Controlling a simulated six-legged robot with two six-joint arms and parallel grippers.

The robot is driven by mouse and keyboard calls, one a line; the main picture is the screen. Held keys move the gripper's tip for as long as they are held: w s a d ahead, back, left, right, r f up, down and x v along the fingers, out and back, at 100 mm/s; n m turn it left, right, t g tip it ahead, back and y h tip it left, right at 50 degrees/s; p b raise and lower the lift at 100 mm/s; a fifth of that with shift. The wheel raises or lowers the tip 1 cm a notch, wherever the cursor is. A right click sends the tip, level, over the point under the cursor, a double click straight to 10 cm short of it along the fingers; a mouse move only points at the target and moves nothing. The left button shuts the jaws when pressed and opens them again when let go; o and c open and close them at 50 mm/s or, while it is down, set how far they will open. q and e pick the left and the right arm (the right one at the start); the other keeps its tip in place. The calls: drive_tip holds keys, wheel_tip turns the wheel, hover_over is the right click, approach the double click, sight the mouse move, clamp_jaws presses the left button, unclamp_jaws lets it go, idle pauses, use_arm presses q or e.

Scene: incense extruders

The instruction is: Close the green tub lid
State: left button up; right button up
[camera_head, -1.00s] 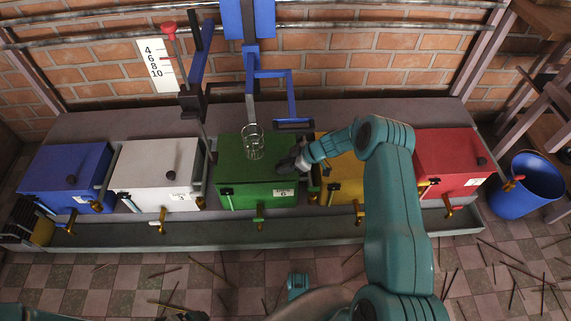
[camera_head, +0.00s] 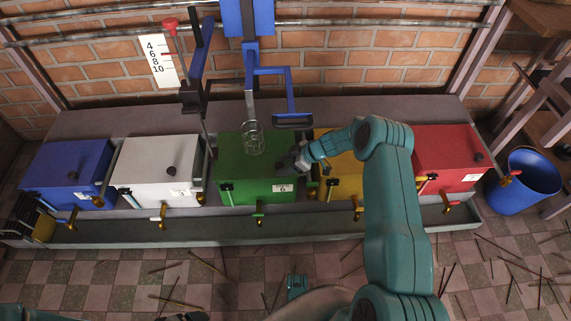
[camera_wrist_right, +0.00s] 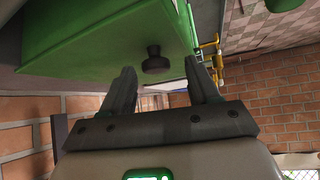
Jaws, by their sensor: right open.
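The green tub (camera_head: 240,185) stands in the middle of the row. Its lid (camera_head: 235,150) looks flat on top; I cannot tell whether a small gap is left. My right gripper (camera_head: 290,163) is over the right side of the lid in the head view. In the right wrist view the gripper (camera_wrist_right: 162,88) is open and empty. The lid's black knob (camera_wrist_right: 155,62) shows just beyond and between its fingers, apart from them. In the head view the gripper hides the knob. A dark part at the bottom edge may be my left gripper (camera_head: 180,316).
Blue (camera_head: 65,165) and white (camera_head: 155,160) tubs stand to the left, yellow (camera_head: 340,180) and red (camera_head: 447,155) tubs to the right. A wire basket (camera_head: 253,140) hangs over the green lid from a blue frame (camera_head: 290,95). Brass taps line the front trough (camera_head: 180,232).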

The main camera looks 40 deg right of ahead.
drive_tip(key=p+v, duration=0.5)
drive_tip(key=v, duration=1.1)
drive_tip(key=shift+s+d, duration=0.15)
